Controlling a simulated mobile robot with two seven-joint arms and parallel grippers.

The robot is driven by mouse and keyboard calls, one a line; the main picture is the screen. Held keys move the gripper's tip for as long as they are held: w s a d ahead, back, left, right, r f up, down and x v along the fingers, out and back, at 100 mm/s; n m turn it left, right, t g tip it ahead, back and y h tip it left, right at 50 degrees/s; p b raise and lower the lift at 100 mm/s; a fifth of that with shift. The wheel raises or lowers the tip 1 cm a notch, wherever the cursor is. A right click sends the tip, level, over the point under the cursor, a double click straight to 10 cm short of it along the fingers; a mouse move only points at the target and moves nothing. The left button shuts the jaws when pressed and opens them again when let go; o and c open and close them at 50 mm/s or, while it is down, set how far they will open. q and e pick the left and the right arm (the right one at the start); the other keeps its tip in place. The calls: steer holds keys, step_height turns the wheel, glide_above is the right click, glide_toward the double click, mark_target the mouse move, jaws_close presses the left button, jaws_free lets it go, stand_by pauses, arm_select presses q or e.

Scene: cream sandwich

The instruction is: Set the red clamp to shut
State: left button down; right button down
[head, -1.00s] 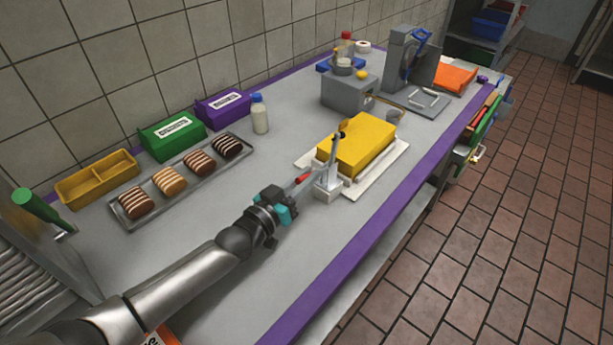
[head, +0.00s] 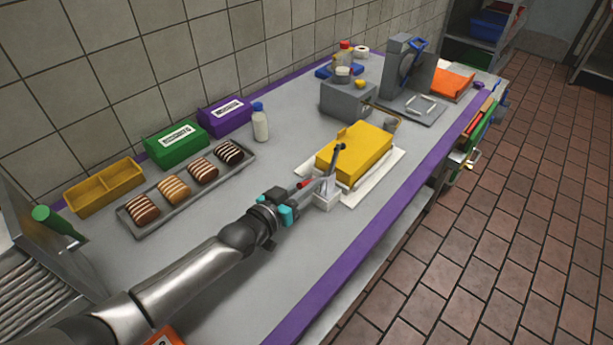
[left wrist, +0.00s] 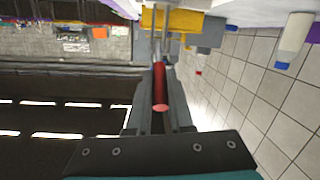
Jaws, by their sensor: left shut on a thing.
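The red clamp stands at the near corner of a yellow block (head: 352,152). It has a pale base (head: 325,201), a grey upright arm (head: 333,165) with a dark tip, and a red handle (head: 303,184) pointing left. My left gripper (head: 299,191) is shut on the red handle. In the left wrist view the red handle (left wrist: 160,86) lies lengthwise between the fingers of my left gripper (left wrist: 160,75), its rounded end towards the palm. The fingers partly hide the clamp's joint. My right gripper is not in view.
A white board (head: 378,186) lies under the yellow block. A tray of striped pastries (head: 180,189), green and purple boxes, and a white bottle (head: 260,124) stand on the left. A grey machine (head: 347,98) stands behind. The counter (head: 250,290) is clear in front.

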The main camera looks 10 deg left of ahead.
arm_select(q)
steer(key=shift+w+d+r+g+y+p, duration=0.25)
steer(key=shift+r+g+y+p, duration=0.3)
steer(key=shift+p, duration=1.2)
steer(key=shift+w+d+r+g+y+p, duration=0.1)
steer(key=shift+w+r+g+y+p, duration=0.45)
steer(key=shift+p, duration=1.15)
steer(key=shift+w+d+r+g+y+p, duration=0.1)
steer(key=shift+d+r+g+y+p, duration=0.05)
steer(key=shift+g+p, duration=0.55)
steer(key=shift+w+d+r+g+y+p, duration=0.15)
steer(key=shift+g+p, duration=0.35)
steer(key=shift+p, duration=0.25)
steer(key=c, duration=0.8)
jaws_free()
steer(key=shift+s, duration=0.1)
steer(key=shift+s+a+r, duration=0.2)
steer(key=shift+s+r, duration=0.1)
steer(key=shift+s, duration=0.05)
steer(key=p+v, duration=0.2)
steer(key=v, duration=1.2)
steer(key=shift+r+p, duration=0.1)
steer(key=shift+p, duration=0.2)
